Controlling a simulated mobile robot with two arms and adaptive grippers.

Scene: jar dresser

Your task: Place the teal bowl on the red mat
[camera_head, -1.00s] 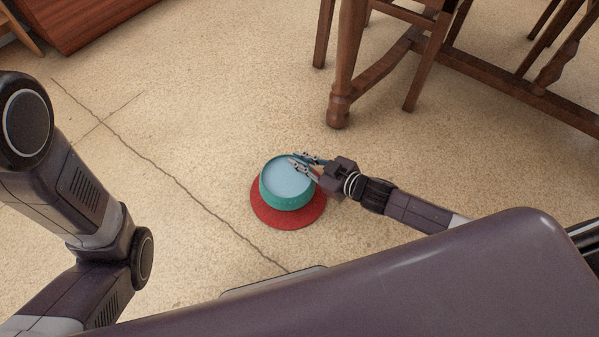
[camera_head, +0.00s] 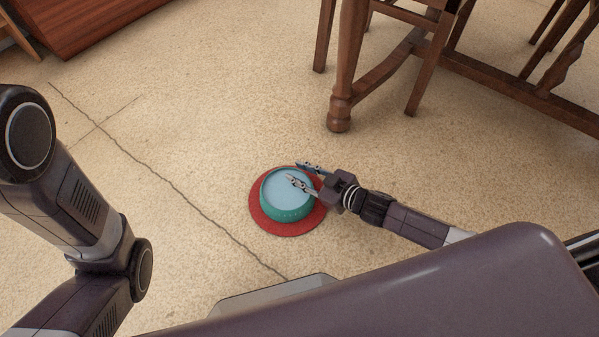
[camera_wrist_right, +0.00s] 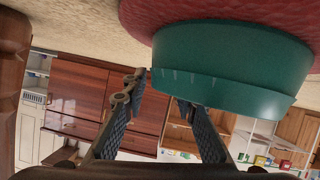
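The teal bowl (camera_head: 288,213), with a pale blue inside, sits upright on the round red mat (camera_head: 262,222). Red shows around most of it. In the right wrist view the bowl (camera_wrist_right: 230,70) meets the mat (camera_wrist_right: 220,10) with no visible gap; this view is upside down. My right gripper (camera_head: 302,174) is at the bowl's far right rim, its fingers spread apart. One finger reaches over the bowl's inside and the other is outside the rim. In the wrist view one finger of the gripper (camera_wrist_right: 160,95) is partly hidden behind the bowl. My left gripper is out of view.
A wooden chair or table leg (camera_head: 341,75) stands on the floor beyond the bowl to the right. A reddish-brown wooden piece (camera_head: 85,22) is at the top left. The speckled floor (camera_head: 190,130) left of the mat is clear.

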